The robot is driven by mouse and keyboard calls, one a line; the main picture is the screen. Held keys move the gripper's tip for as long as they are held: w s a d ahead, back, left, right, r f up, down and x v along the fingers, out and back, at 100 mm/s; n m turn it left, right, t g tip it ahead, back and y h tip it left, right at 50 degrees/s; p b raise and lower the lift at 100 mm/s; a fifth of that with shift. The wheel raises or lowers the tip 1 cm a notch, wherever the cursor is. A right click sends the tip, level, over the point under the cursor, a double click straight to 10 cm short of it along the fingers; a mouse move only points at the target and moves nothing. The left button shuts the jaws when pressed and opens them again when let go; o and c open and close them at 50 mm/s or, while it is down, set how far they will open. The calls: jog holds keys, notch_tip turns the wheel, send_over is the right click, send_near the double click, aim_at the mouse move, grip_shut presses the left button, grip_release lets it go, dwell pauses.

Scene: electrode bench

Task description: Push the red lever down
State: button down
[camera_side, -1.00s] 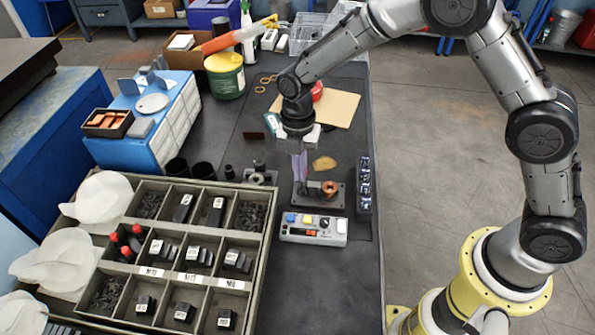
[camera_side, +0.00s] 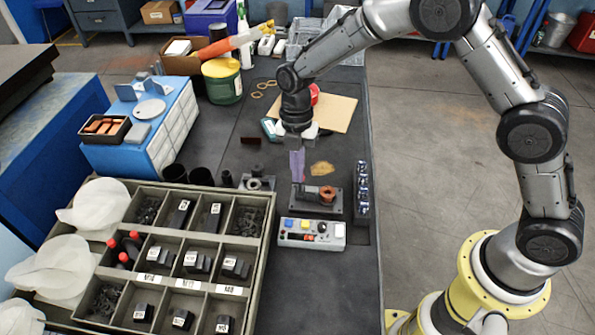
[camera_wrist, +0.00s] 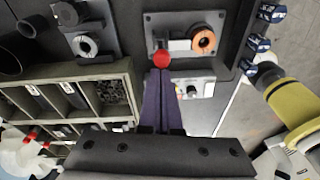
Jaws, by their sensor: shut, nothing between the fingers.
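The red lever's round red knob (camera_wrist: 161,60) shows in the wrist view, right at the tips of my gripper. My gripper (camera_wrist: 159,72) has its two purple fingers closed together, with nothing seen between them. I cannot tell whether the tips touch the knob or hover above it. In the side view my gripper (camera_side: 297,180) points down over the left part of a dark fixture plate (camera_side: 337,208). The lever does not show clearly in the side view. A copper coil (camera_wrist: 203,39) sits on the fixture, to the right of the knob.
A grey control box (camera_side: 327,239) with coloured buttons stands in front of the fixture. A compartment tray (camera_side: 262,245) lies to the left.

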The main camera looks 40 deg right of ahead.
jog(key=shift+w+d, duration=0.1)
jog(key=shift+w+d+f+g+y, duration=0.55)
jog(key=shift+w+d+g+y, duration=0.25)
jog(key=shift+w+d, duration=0.15)
jog(key=shift+w+d+f+g+y, duration=0.5)
jog(key=shift+w+d+g+y, duration=0.3)
jog(key=shift+w+d, duration=0.15)
jog(key=shift+w+d+f+g+y, duration=0.55)
jog(key=shift+w+d+g+y, duration=0.25)
jog(key=shift+w+d, duration=0.15)
jog(key=shift+w+d+f, duration=0.3)
jog(key=shift+f, duration=0.25)
jog(key=shift+f, duration=0.25)
jog(key=v, duration=0.8)
